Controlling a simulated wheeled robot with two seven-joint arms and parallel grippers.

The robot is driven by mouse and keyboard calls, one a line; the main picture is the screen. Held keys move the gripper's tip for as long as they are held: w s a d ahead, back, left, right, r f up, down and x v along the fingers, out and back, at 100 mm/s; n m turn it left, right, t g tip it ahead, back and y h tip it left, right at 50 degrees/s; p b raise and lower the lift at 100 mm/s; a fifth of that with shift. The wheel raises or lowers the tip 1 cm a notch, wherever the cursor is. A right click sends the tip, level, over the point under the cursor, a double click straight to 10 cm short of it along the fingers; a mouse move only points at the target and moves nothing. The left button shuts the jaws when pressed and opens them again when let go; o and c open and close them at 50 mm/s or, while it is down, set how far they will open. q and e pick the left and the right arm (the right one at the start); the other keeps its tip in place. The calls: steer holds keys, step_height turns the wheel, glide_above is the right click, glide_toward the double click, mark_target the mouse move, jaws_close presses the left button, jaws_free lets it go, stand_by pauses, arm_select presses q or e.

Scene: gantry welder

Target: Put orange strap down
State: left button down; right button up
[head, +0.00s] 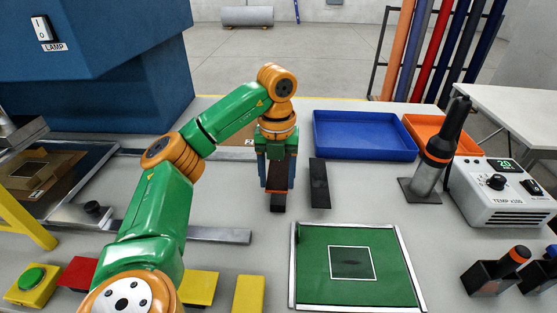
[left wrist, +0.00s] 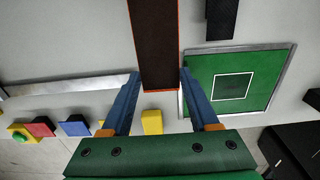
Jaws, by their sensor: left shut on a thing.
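The orange strap shows as a long dark brown strip with thin orange edges. In the head view its near end (head: 278,203) shows below my left gripper (head: 277,183), near the middle of the table. In the left wrist view the strap (left wrist: 157,40) runs up out of the picture between the two blue fingers of my left gripper (left wrist: 160,76). The gripper is shut on it. I cannot tell whether the strap touches the table. My right gripper is not in view.
A black strip (head: 319,183) lies just right of the strap. A green mat (head: 393,240) in a metal frame is in front. A blue tray (head: 362,157) and an orange tray (head: 462,151) stand behind. A metal bar (head: 215,236) and colored blocks (head: 248,294) lie left.

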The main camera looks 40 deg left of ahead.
arm_select(q)
steer(key=s+d+r+p, duration=0.1)
steer(key=s+d+r, duration=0.3)
steer(key=s+d, duration=0.25)
steer(key=d+f+n, duration=0.2)
steer(key=d+n, duration=0.3)
steer(key=n, duration=0.9)
steer(key=d+f+n, duration=0.3)
steer(key=d+n, duration=0.2)
steer(key=n, duration=0.9)
steer(key=shift+s+f, duration=0.15)
steer(key=shift+f, duration=0.15)
